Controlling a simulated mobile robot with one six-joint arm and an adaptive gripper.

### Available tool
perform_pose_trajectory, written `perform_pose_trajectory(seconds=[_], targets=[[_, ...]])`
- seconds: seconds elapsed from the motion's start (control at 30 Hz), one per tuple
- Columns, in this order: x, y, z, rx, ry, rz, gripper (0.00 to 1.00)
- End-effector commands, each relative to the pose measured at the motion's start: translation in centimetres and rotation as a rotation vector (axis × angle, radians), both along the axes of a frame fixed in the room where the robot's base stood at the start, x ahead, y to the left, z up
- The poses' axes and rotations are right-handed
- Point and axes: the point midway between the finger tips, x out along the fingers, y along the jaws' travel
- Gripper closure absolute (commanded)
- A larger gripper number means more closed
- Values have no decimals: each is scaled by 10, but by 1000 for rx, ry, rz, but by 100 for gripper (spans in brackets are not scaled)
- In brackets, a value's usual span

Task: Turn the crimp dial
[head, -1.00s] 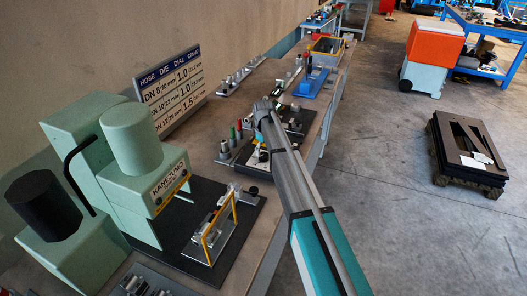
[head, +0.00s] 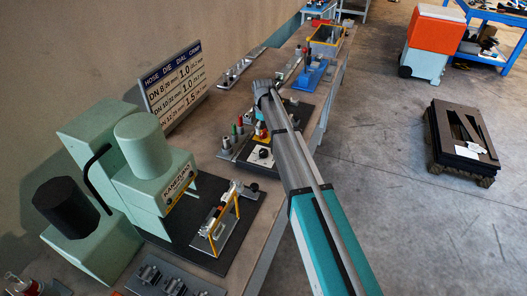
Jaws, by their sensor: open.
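A white plate with a small black round knob (head: 263,154), which looks like the crimp dial, sits on a dark board on the bench, just left of my arm. Its markings are too small to read. My arm reaches up from the lower right across the bench edge. My gripper (head: 264,88) at its far end is open, pointing away beyond the dial. Its fingers are hard to make out, and nothing shows held. A sign (head: 174,85) headed "HOSE DIE DIAL CRIMP" stands against the wall, with rows for DN 8, DN 10 and DN 12.
A green press (head: 145,150) and a yellow-framed fixture (head: 226,222) stand on the near bench. Several small cylinders (head: 232,136) stand left of the dial. A blue device (head: 311,76) is farther along. The floor right of the bench is clear up to a dark pallet stack (head: 462,140).

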Motion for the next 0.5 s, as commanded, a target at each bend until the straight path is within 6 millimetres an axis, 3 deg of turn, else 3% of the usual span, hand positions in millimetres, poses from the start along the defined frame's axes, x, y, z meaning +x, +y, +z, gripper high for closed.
perform_pose_trajectory(seconds=[0.5], targets=[[0,0,-14,0,0,0,8]])
